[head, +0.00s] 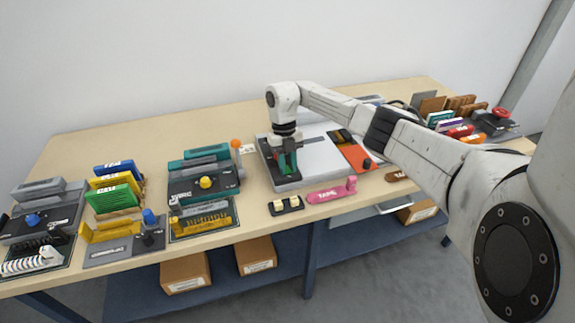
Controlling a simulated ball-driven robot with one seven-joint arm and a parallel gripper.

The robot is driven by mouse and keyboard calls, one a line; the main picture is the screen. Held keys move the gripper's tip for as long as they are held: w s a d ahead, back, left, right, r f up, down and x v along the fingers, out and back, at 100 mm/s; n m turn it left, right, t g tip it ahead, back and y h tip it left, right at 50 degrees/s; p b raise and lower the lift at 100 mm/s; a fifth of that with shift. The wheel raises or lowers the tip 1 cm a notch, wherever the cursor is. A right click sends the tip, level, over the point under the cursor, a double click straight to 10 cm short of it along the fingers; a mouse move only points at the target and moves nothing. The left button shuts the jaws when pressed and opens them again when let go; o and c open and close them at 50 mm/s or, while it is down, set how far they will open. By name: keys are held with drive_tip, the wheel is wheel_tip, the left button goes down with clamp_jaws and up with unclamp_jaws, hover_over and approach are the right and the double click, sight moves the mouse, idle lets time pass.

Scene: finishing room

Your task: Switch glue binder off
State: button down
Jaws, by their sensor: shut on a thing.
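My gripper (287,170) points down over the left part of a wide grey machine (318,160) in the middle of the table. It is shut on a small green part (291,158) there. The fingers hide most of this part, so I cannot tell its shape or setting. I cannot read a label naming the glue binder. Other machines with knobs are a teal one with a yellow knob (206,182), a grey one with a blue knob (33,219) at far left, and one with a red knob (502,112) at far right.
An orange panel (355,154) lies at the grey machine's right. A pink tape holder (330,193) and a small dark block with two cream switches (287,205) lie near the front edge. Coloured card racks (116,190) stand at left. My arm crosses the right side.

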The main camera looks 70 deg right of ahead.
drive_tip(key=c, duration=0.9)
unclamp_jaws()
drive_tip(key=shift+r, duration=0.15)
drive_tip(key=b+v, duration=0.2)
drive_tip(key=v, duration=0.8)
drive_tip(key=shift+w+d+r, duration=0.1)
drive_tip(key=shift+d+r, duration=0.05)
drive_tip(key=shift+r, duration=0.1)
